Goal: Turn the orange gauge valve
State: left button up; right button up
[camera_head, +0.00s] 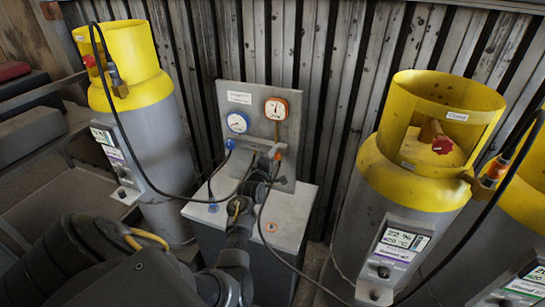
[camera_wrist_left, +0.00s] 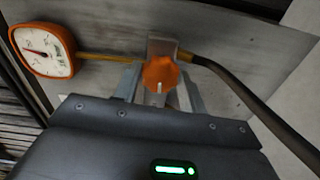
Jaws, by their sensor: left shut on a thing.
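The orange gauge valve (camera_wrist_left: 160,74) is an orange knob with a small white mark, in the middle of the left wrist view. My left gripper (camera_wrist_left: 159,92) has its two fingers on either side of this knob and is shut on it. In the head view my left gripper (camera_head: 270,168) reaches up to the panel, and the knob (camera_head: 279,154) shows only in part there. The orange-rimmed gauge (camera_head: 276,109) sits above it and also shows at the left of the wrist view (camera_wrist_left: 45,50). My right gripper is not in view.
A blue gauge (camera_head: 238,122) and blue valve (camera_head: 230,144) are left on the same grey panel (camera_head: 287,130). A dark hose runs close to the orange valve. Yellow-topped cylinders stand left (camera_head: 150,140) and right (camera_head: 410,185) of the grey box (camera_head: 290,210).

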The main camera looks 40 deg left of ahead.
pick_arm(q)
jog(key=shift+n+p, duration=0.3)
jog(key=shift+n, duration=0.8)
jog(key=o, duration=1)
jog(key=shift+c, duration=0.2)
jog(key=b+v, duration=0.2)
jog(key=v, duration=0.9)
jog(key=shift+b, duration=0.35)
